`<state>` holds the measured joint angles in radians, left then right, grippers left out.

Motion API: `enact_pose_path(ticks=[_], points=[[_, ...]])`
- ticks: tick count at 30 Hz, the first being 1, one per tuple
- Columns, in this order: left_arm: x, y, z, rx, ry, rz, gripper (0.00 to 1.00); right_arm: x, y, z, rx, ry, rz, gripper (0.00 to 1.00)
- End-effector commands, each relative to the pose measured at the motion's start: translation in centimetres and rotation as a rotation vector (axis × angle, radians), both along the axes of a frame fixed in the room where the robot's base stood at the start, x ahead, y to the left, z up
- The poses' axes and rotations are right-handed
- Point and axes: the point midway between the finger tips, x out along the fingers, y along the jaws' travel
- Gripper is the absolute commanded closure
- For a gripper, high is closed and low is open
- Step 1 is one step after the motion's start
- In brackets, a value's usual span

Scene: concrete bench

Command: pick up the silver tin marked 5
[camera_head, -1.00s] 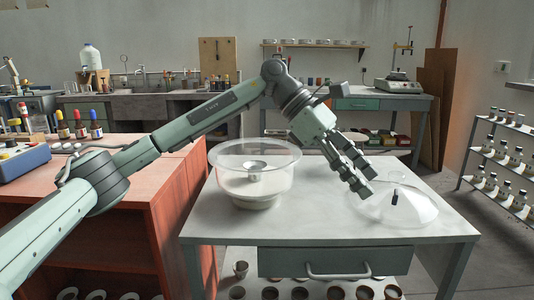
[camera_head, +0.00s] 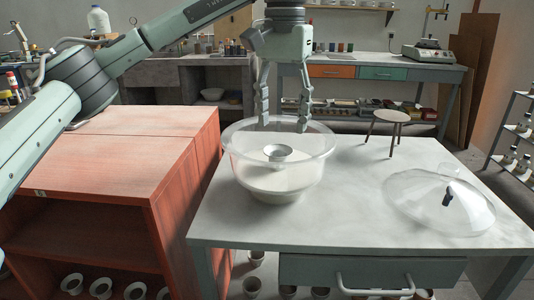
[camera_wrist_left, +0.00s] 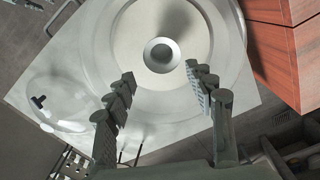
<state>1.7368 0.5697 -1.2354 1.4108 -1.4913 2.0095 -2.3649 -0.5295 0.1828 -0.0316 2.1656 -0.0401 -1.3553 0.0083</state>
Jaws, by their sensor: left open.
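A silver tin (camera_head: 278,153) sits inside a large clear glass bowl (camera_head: 240,145) on the grey table; no number on it can be read. In the left wrist view the tin (camera_wrist_left: 161,55) appears round from above, beyond the fingertips, inside the bowl's rings. My left gripper (camera_head: 284,125) points down over the bowl, open and empty, with its fingertips near the rim's height and above the tin. The left wrist view shows its two fingers (camera_wrist_left: 168,82) spread apart with nothing between them. My right gripper is in no view.
A clear glass lid with a dark knob (camera_head: 440,202) lies on the right of the grey table (camera_head: 350,215). A red-brown cabinet (camera_head: 110,165) stands close on the left. A stool (camera_head: 392,118) stands behind the table. The table between bowl and lid is bare.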

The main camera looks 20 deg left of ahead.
Motion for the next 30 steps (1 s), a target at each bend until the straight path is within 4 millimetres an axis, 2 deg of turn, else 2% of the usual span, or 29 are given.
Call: enact_pose_path(ticks=[15,19,25,30], points=[[-0.4,0.6,-6.6,0.001,0.003,-0.008,0.46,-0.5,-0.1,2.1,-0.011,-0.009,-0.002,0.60],[-0.4,0.6,-7.4,0.000,0.002,-0.007,0.46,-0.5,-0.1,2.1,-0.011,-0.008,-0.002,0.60],[-0.4,0.6,-7.5,0.000,0.002,-0.007,0.46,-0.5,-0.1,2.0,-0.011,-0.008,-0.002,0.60],[-0.4,0.6,-7.5,0.000,0.002,-0.007,0.65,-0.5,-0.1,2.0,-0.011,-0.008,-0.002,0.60]])
